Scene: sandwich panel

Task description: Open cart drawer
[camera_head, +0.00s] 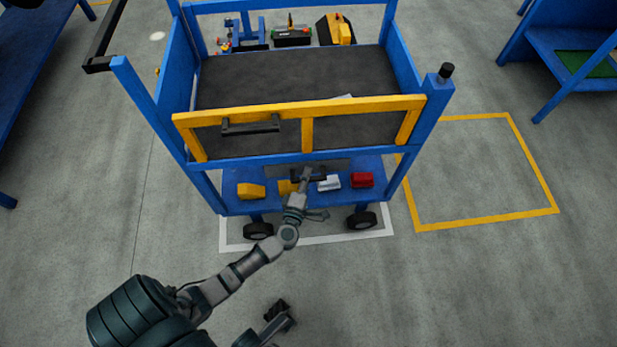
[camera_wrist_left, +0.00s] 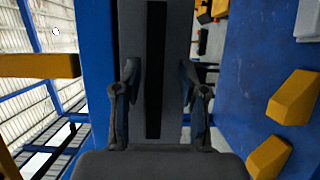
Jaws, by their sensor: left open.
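The blue cart (camera_head: 305,155) stands in front of me, with a yellow-framed front gate (camera_head: 307,119) that carries a black handle (camera_head: 251,126). My left gripper (camera_head: 306,175) is at the cart's front, below the gate, above the lower shelf (camera_head: 239,206). In the left wrist view its two fingers (camera_wrist_left: 160,100) are open. A long dark grey panel with a black strip (camera_wrist_left: 156,70) shows between and beyond them, probably the drawer front; I cannot tell whether the fingers touch it. My right gripper (camera_head: 278,309) seems to be the small dark shape low in the head view.
Yellow blocks (camera_head: 250,191), a white block (camera_head: 329,183) and a red block (camera_head: 362,180) lie on the lower shelf. Tools, including a yellow-black item (camera_head: 338,30), stand at the cart's back. Wheels (camera_head: 258,230) are below.

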